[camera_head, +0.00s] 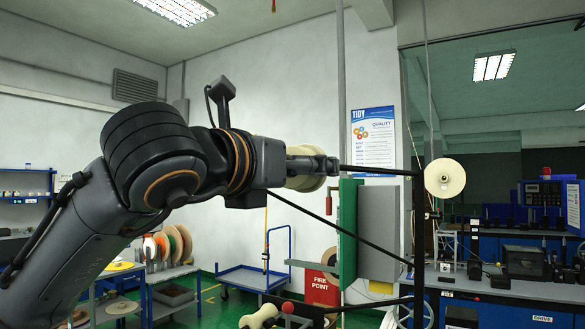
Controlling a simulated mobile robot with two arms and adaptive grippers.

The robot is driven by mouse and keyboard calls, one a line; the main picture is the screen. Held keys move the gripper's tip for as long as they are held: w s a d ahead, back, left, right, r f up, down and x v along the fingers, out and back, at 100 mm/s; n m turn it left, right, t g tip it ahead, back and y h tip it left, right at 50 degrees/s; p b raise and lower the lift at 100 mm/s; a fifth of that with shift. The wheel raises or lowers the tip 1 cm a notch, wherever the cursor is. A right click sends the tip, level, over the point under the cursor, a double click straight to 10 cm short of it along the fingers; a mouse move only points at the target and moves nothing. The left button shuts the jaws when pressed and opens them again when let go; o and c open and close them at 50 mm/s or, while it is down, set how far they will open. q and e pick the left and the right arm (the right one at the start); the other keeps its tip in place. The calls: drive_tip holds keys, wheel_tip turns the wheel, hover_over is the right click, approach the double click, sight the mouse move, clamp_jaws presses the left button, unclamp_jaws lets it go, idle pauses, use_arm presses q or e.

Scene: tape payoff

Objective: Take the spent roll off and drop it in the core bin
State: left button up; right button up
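My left arm comes in from the left, and its gripper (318,166) is at a cream roll (304,183) near the middle of the view. The gripper covers the roll's middle, so I cannot tell whether its fingers are shut on it or open around it. A dark horizontal bar runs right from there to a dark upright post. A second cream roll (444,178) is on the post's right side, face towards me. Another pale spool (258,317) shows at the bottom edge, beside a red knob. I cannot pick out the core bin. My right gripper is out of view.
A green and grey panel (348,235) stands below the bar, with a dark diagonal rod crossing in front. A blue trolley (243,279) is behind. A rack of coloured discs (172,244) stands at left, a blue workbench (500,291) at right.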

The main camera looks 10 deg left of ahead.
use_arm(q)
drive_tip(key=c, duration=1.1)
drive_tip(key=shift+r, duration=0.4)
drive_tip(key=shift+s, duration=0.15)
drive_tip(key=shift+s+a+f+b, duration=0.1)
drive_tip(key=shift+s+a+b, duration=0.1)
drive_tip(key=shift+s+b, duration=0.2)
drive_tip(key=b+v, duration=0.4)
drive_tip(key=v, duration=0.4)
drive_tip(key=shift+s+a, duration=0.1)
drive_tip(key=shift+s, duration=0.1)
